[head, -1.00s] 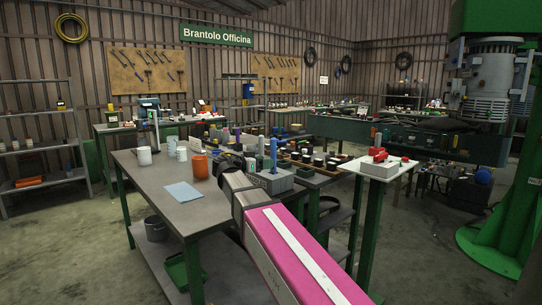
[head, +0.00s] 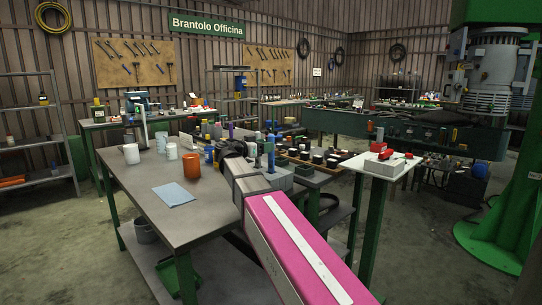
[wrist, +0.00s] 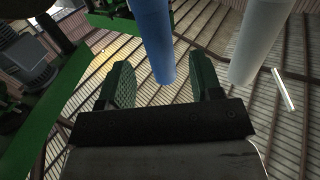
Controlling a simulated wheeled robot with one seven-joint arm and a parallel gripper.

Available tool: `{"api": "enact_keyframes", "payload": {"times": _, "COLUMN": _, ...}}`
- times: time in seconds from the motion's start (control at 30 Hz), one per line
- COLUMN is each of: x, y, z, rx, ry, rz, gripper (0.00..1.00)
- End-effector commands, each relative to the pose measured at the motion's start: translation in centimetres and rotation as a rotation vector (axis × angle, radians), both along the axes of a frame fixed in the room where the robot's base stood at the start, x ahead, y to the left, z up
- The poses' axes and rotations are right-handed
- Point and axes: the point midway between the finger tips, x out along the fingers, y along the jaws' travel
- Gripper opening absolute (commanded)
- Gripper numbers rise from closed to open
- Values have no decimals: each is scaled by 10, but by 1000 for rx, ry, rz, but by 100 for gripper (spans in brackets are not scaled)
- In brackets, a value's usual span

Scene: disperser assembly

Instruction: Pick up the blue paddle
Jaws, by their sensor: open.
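In the wrist view, my gripper (wrist: 163,82) is open, with a dark green finger on each side. A blue cylindrical part (wrist: 152,38), which looks like the blue paddle, comes down from the top edge. Its lower end shows between the fingers, with a gap visible on both sides; I cannot tell its depth relative to the fingertips. Its upper part is out of frame. In the head view, a slim upright blue thing (head: 271,154) stands near the end of my arm; I cannot tell if it is the paddle. My fingers are not clear there.
A pale grey cylinder (wrist: 260,42) stands close to the right finger in the wrist view. In the head view, the workbench (head: 150,212) holds an orange mug (head: 191,165), white mugs (head: 131,154) and a blue sheet (head: 174,194). Its front left is mostly clear.

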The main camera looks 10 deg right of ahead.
Motion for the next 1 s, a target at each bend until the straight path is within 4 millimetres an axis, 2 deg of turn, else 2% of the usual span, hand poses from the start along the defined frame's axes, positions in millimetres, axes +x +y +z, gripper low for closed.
{"api": "enact_keyframes", "payload": {"times": 0.17, "x": 6, "y": -10, "z": -1, "rx": 0, "ry": 0, "rz": 1, "gripper": 59}}
{"api": "enact_keyframes", "payload": {"times": 0.43, "x": 22, "y": -44, "z": -1, "rx": 1, "ry": 0, "rz": -1, "gripper": 59}}
{"api": "enact_keyframes", "payload": {"times": 0.7, "x": 23, "y": -48, "z": -2, "rx": 1, "ry": 0, "rz": 2, "gripper": 59}}
{"api": "enact_keyframes", "payload": {"times": 0.77, "x": 23, "y": -47, "z": -2, "rx": 1, "ry": 0, "rz": 2, "gripper": 43}}
{"api": "enact_keyframes", "payload": {"times": 0.8, "x": 23, "y": -48, "z": -2, "rx": 1, "ry": 0, "rz": 1, "gripper": 30}}
{"api": "enact_keyframes", "payload": {"times": 0.87, "x": 23, "y": -48, "z": -2, "rx": 1, "ry": 0, "rz": 1, "gripper": 10}}
{"api": "enact_keyframes", "payload": {"times": 1.0, "x": 23, "y": -48, "z": -1, "rx": 0, "ry": 0, "rz": 1, "gripper": 10}}
